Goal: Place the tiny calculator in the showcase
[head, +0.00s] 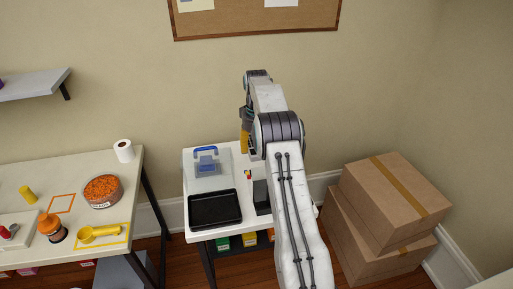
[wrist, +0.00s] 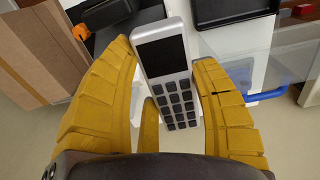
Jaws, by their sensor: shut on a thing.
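The tiny calculator (wrist: 165,70) is silver with a dark screen and black keys. In the wrist view it stands lengthwise between the yellow fingers of my gripper (wrist: 163,55), which is shut on it. In the head view my gripper (head: 245,140) hangs above the small white table, just right of the showcase; the calculator cannot be made out there. The showcase (head: 208,178) looks like a clear box with a blue handle at the table's back left. Its clear side and blue handle also show at the right of the wrist view (wrist: 265,97).
A black tray (head: 215,209) lies in front of the showcase, with a dark block (head: 262,197) to its right. Cardboard boxes (head: 395,203) stand right of the table. A longer table (head: 135,165) with a paper roll, a bowl and yellow items is at left.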

